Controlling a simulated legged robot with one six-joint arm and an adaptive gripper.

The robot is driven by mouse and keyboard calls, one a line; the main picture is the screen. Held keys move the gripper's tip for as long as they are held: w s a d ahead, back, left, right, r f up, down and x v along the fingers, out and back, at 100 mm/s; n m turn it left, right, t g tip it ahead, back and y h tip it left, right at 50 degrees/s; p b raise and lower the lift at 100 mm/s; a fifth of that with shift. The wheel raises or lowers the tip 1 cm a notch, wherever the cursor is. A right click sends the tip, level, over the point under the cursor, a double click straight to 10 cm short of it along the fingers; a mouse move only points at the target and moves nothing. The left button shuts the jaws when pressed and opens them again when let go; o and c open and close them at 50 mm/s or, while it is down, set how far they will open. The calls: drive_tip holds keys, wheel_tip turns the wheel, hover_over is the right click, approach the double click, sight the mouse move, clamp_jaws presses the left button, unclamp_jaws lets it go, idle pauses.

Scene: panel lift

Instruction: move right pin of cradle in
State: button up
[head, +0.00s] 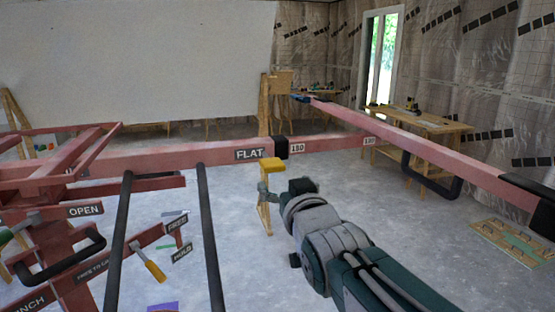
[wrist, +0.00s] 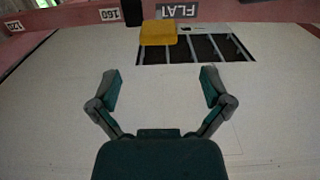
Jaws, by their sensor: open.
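The lift's cradle is a red frame, and its near crossbar (head: 330,143) carries a FLAT label. A yellow block (head: 271,164), which looks like the right pin's handle, sits just below this bar beside a black collar (head: 281,147). In the wrist view the yellow block (wrist: 158,33) is ahead of my gripper, near the upside-down FLAT label (wrist: 178,11). My gripper (wrist: 160,84) is open and empty, its fingers apart from the block. In the head view the gripper (head: 286,190) is below and near the block. The pin's shaft is hidden.
A long red arm (head: 420,150) with a black pad reaches right. Red posts and OPEN-labelled levers (head: 84,211) stand at left, with dark bars (head: 210,235) nearby. A large white panel (head: 130,60) is behind. A wooden table (head: 420,123) stands far right.

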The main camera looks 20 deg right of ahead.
sight(271, 159)
drive_tip(key=shift+w+d, duration=0.15)
drive_tip(key=shift+w, duration=0.25)
drive_tip(key=w, duration=0.8)
drive_tip(key=shift+w+a+f, duration=0.1)
drive_tip(key=shift+w+a, duration=0.05)
drive_tip(key=shift+a, duration=0.15)
drive_tip(key=shift+w+d, duration=0.25)
drive_tip(key=shift+w, duration=0.45)
